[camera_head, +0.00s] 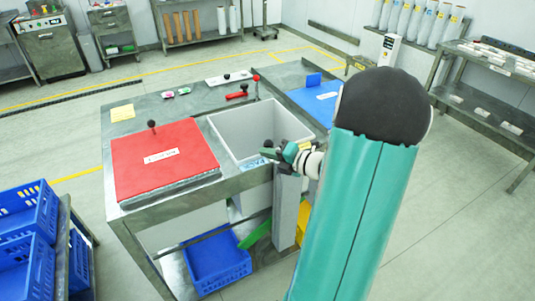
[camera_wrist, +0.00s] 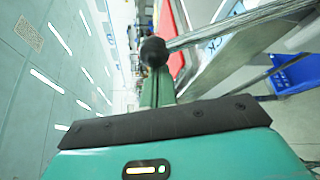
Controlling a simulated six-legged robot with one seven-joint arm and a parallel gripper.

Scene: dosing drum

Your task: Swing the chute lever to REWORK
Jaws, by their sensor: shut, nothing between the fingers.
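My gripper (camera_head: 272,153) is at the front edge of the bench, in front of the grey bin, with its green fingers together. In the wrist view the shut fingers (camera_wrist: 158,90) reach toward a black ball knob (camera_wrist: 153,52) on a metal rod (camera_wrist: 235,26), which looks like the chute lever. The fingertips overlap the knob in that view; I cannot tell whether they touch. In the head view a small dark knob (camera_head: 268,143) shows beside the fingers; the rest of the lever is hidden. A label (camera_head: 254,164) on the bench front is too small to read.
A red lid (camera_head: 165,160) lies left of the open grey bin (camera_head: 225,125). A red-handled clamp (camera_head: 238,95) and a blue panel (camera_head: 318,98) are behind and right. Below are a green chute part (camera_head: 255,233), a yellow part (camera_head: 303,222) and a blue crate (camera_head: 215,262).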

